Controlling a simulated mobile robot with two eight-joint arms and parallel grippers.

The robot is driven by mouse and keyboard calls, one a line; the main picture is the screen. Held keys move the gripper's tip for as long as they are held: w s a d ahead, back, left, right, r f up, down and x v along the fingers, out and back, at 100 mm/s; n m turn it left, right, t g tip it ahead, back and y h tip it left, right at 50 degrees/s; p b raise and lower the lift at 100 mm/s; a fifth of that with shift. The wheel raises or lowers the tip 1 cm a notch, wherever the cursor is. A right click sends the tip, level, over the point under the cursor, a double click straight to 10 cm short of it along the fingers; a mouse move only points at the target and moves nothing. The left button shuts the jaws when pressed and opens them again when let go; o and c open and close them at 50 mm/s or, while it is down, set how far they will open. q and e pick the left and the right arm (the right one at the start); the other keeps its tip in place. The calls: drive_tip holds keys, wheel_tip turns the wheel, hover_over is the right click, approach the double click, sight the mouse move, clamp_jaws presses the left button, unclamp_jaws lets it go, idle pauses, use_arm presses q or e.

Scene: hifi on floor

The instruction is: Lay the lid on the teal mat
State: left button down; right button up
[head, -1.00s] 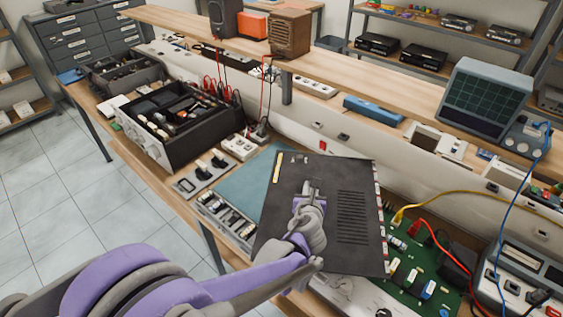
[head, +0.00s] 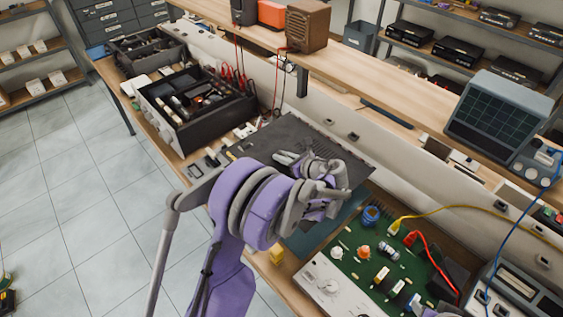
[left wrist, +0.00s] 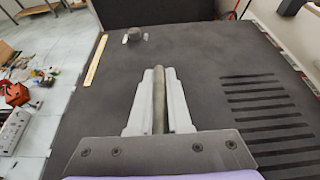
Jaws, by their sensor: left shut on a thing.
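The lid (head: 262,135) is a flat dark panel with rows of slots, held roughly level above the bench. My left gripper (head: 285,158) is shut on it from above; the left wrist view shows the gripper's fingers (left wrist: 159,85) closed on a thin upright part over the lid (left wrist: 200,100). The teal mat (head: 312,238) shows as a strip below and to the right of the lid. The rest of the mat is hidden by the lid and my left arm. I cannot tell the gap between lid and mat. My right gripper is not in view.
An open hifi case (head: 212,125) stands on the bench left of the lid. A green circuit board (head: 370,262) with cables lies to the right of the mat. A raised wooden shelf (head: 390,92) runs behind. A grey oscilloscope (head: 497,110) stands at the right.

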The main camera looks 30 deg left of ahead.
use_arm(q)
drive_tip(key=f, duration=0.1)
drive_tip(key=s+f, duration=0.1)
drive_tip(key=f, duration=0.1)
drive_tip(key=shift+f, duration=0.25)
drive_tip(key=shift+w+f+b, duration=0.15)
drive_tip(key=shift+f+b, duration=0.2)
drive_tip(key=shift+f, duration=0.25)
wheel_tip(320, 180, down, 4)
drive_tip(key=shift+r+b, duration=0.25)
drive_tip(key=shift+b, duration=0.1)
drive_tip(key=shift+f, duration=0.9)
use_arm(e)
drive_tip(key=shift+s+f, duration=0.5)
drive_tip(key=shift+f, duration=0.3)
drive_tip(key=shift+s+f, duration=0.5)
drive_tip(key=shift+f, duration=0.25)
use_arm(q)
drive_tip(key=shift+f+b, duration=0.45)
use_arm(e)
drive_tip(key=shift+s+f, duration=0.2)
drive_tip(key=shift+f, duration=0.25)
use_arm(q)
drive_tip(key=c, duration=0.8)
unclamp_jaws()
